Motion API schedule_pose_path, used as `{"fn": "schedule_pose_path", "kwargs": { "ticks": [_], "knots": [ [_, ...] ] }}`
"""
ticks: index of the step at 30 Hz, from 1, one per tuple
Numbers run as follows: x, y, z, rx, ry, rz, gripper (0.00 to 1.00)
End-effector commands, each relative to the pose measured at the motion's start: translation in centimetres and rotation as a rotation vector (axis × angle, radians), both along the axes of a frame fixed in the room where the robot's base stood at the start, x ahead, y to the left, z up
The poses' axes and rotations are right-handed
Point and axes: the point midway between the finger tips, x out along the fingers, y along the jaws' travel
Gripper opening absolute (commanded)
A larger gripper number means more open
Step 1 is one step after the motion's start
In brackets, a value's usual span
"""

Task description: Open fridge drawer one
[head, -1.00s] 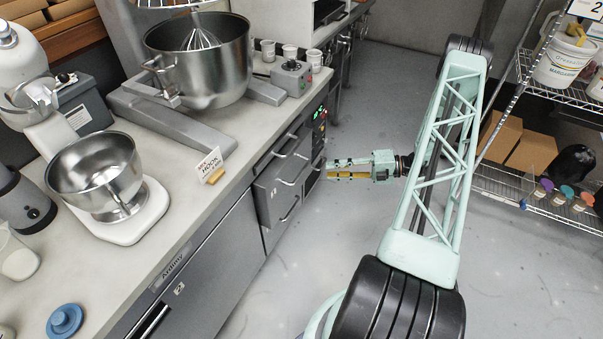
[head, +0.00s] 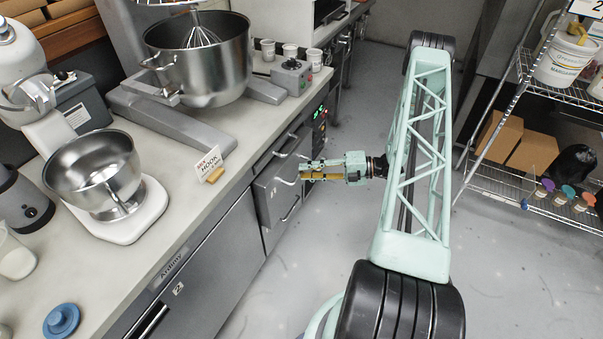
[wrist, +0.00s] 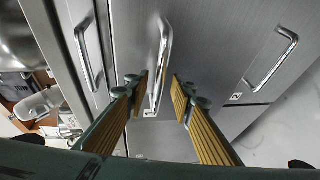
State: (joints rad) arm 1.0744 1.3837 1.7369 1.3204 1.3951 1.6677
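A steel drawer stack sits under the counter, with bar handles on grey fronts. The middle drawer front (head: 272,197) has a bar handle (wrist: 163,50), which runs up the middle of the wrist view. My gripper (head: 300,173) is in front of this drawer at handle height. In the wrist view my gripper (wrist: 160,92) is open, with yellow ribbed finger pads either side of the handle's lower end. I cannot tell whether the fingers reach around the bar. In the head view the gripper partly hides the handle.
Another handle (wrist: 88,55) shows at left in the wrist view, and one (wrist: 272,58) at right. A lit control panel (head: 319,125) is beside the drawers. A wire shelf (head: 540,205) is at right; floor between is clear.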

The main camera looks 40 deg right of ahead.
Motion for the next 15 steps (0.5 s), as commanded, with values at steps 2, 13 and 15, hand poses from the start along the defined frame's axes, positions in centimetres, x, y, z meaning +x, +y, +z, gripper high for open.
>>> {"fn": "schedule_pose_path", "kwargs": {
  "ticks": [2, 13, 15],
  "knots": [
    [0.6, 0.5, -0.2, 0.0, 0.0, 0.0, 0.23],
    [1.7, 1.5, -0.4, 0.0, 0.0, -0.001, 0.23],
    [1.7, 1.6, -0.4, 0.0, 0.0, -0.001, 0.23]
  ]
}}
